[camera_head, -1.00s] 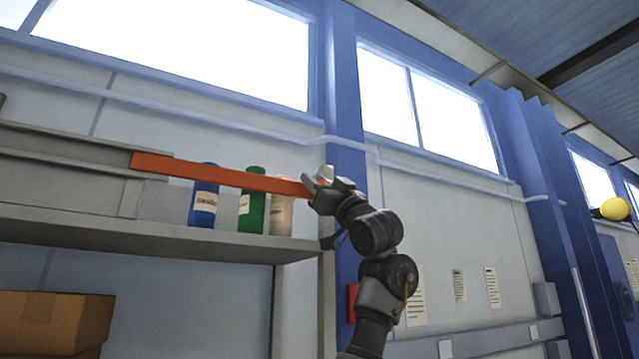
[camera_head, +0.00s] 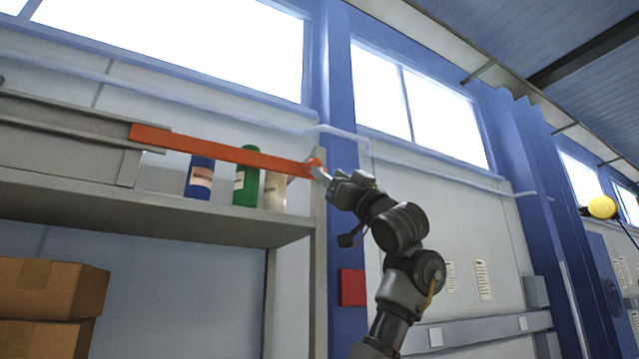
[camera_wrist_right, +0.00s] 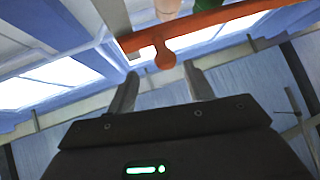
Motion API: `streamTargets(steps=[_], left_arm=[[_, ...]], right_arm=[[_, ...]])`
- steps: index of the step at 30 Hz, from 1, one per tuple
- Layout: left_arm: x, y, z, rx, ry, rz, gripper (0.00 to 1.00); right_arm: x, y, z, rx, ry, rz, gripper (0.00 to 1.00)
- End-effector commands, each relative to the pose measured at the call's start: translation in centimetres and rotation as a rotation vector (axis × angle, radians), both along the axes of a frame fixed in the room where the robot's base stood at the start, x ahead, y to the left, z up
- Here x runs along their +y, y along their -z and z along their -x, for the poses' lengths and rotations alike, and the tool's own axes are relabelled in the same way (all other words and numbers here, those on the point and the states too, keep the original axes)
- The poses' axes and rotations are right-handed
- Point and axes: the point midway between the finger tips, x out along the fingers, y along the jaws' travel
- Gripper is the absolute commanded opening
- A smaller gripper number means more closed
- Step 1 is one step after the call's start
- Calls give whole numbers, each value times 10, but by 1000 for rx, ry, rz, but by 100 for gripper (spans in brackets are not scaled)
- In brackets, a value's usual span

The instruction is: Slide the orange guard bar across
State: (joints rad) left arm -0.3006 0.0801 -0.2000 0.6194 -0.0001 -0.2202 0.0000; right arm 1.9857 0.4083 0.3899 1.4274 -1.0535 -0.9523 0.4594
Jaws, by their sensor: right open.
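The orange guard bar (camera_head: 225,152) runs across the front of a shelf, in front of several bottles. Its left end meets a grey rail (camera_head: 75,132). In the right wrist view the bar (camera_wrist_right: 220,17) crosses the top, and a round orange knob (camera_wrist_right: 165,58) hangs from it. My right gripper (camera_head: 320,172) is at the bar's right end. Its two fingers (camera_wrist_right: 160,78) are apart, with the knob just beyond and between their tips. I cannot tell whether a finger touches it. My left gripper is not in view.
A blue bottle (camera_head: 199,178), a green bottle (camera_head: 246,178) and a pale bottle (camera_head: 275,190) stand on the shelf (camera_head: 150,217). Cardboard boxes (camera_head: 50,290) are below left. A blue post (camera_head: 345,235) with a red box (camera_head: 352,287) stands behind my right arm.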

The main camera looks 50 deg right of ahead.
Motion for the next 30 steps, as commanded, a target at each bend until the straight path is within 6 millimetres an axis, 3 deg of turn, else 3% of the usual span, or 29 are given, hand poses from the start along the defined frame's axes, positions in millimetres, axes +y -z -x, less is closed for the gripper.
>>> streamTargets(steps=[1, 6, 30], left_arm=[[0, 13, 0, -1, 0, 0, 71], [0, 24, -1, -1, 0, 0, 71], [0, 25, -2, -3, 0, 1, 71]], right_arm=[[-1, 12, 7, -3, 2, 0, 52], [-1, 20, 20, -2, 0, 0, 52], [-2, 21, 23, -1, -1, -1, 52]])
